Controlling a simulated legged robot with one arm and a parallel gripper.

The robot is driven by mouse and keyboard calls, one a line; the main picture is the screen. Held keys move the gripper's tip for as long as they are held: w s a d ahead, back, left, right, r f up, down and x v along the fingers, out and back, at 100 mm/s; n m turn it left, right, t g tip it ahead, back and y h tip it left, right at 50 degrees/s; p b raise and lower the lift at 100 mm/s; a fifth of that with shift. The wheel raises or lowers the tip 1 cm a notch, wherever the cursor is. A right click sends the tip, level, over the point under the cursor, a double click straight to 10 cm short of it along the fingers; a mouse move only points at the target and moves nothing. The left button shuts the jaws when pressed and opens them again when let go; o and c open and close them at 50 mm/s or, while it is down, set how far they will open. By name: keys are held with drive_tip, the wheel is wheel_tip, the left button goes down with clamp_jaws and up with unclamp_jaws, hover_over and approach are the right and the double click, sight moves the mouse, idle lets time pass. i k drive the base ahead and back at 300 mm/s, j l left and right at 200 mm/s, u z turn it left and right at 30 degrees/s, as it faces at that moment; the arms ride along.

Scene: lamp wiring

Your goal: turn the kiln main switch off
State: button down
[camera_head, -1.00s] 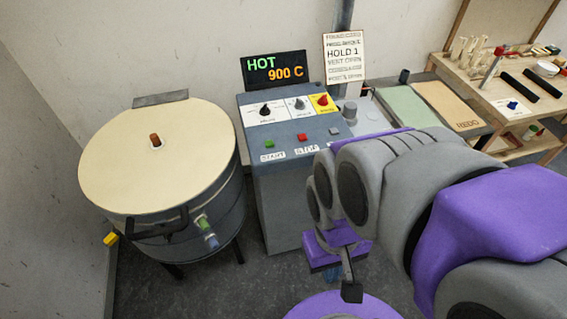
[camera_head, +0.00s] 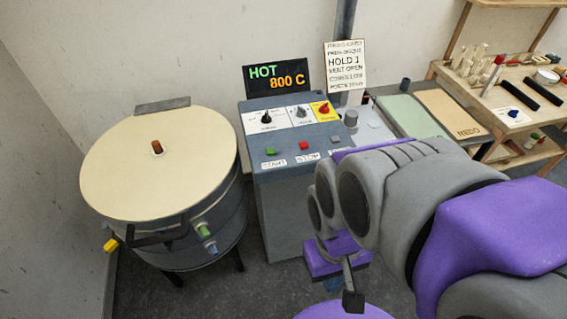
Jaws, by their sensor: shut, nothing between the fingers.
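The kiln control panel (camera_head: 295,185) is a grey cabinet with a sloped top. A red rotary switch (camera_head: 324,109) on a yellow plate sits at its upper right and looks like the main switch; its lettering is too small to read. A green button (camera_head: 270,152) and a red button (camera_head: 303,146) sit below, labelled START and STOP. My gripper (camera_head: 352,299) is shut and empty, low in front of the cabinet and well below the switch.
A display (camera_head: 277,77) behind the panel reads HOT 800 C. The round kiln (camera_head: 110,165) stands left with its lid down. A sign (camera_head: 345,66) stands behind the panel. Trays (camera_head: 408,116) and a workbench (camera_head: 500,95) are at right. My arm hides the panel's lower right.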

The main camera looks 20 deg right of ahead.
sight(324, 109)
drive_tip(key=i+l, duration=0.2)
drive_tip(key=i, duration=0.35)
drive_tip(key=i+l, duration=0.25)
drive_tip(key=i, duration=0.25)
drive_tip(key=z, duration=0.05)
